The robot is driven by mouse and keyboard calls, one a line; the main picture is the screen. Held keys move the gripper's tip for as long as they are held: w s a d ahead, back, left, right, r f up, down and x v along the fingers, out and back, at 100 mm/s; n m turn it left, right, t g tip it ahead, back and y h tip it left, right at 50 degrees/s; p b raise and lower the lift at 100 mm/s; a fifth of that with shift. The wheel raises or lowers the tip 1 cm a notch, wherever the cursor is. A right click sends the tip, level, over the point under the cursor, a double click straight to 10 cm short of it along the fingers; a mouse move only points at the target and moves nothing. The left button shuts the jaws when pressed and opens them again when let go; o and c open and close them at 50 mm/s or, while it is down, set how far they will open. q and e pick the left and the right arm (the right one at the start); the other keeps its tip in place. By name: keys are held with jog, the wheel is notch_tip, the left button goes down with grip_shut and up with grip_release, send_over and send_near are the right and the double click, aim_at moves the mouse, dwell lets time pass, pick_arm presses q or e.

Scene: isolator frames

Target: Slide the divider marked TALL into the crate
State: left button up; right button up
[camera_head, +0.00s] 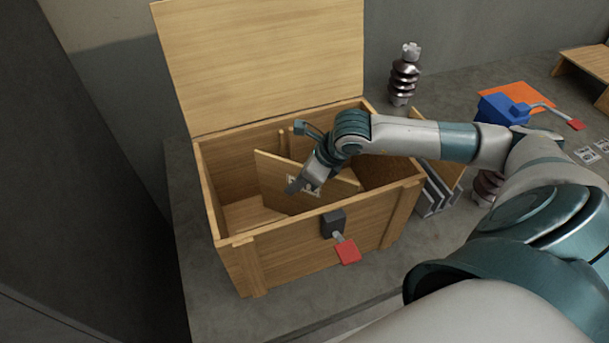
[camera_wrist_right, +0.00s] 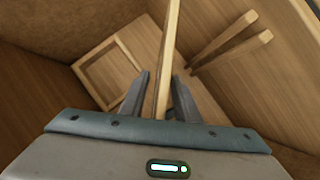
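The wooden crate (camera_head: 290,262) stands open with its lid (camera_head: 265,60) raised at the back. A thin wooden divider (camera_head: 275,180) is inside the crate's opening, tilted. Its white label is partly covered by my fingers, so I cannot read it. My right gripper (camera_head: 300,186) is over the crate, its fingers on both sides of the divider. In the right wrist view the divider (camera_wrist_right: 168,50) runs edge-on between the fingers of the gripper (camera_wrist_right: 161,82). Two upright slats (camera_wrist_right: 228,42) on the crate's wall stand to its right, apart from it. My left gripper is not in view.
A grey rack (camera_head: 436,196) with a wooden panel stands right of the crate. A ribbed insulator (camera_head: 404,75) stands behind it. A blue device (camera_head: 502,108) with a red-tipped handle lies on an orange sheet (camera_head: 530,96). A latch with a red tab (camera_head: 348,251) is on the crate's front.

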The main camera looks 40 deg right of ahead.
jog(key=shift+f, duration=0.1)
dwell(0.6)
grip_shut()
dwell(1.2)
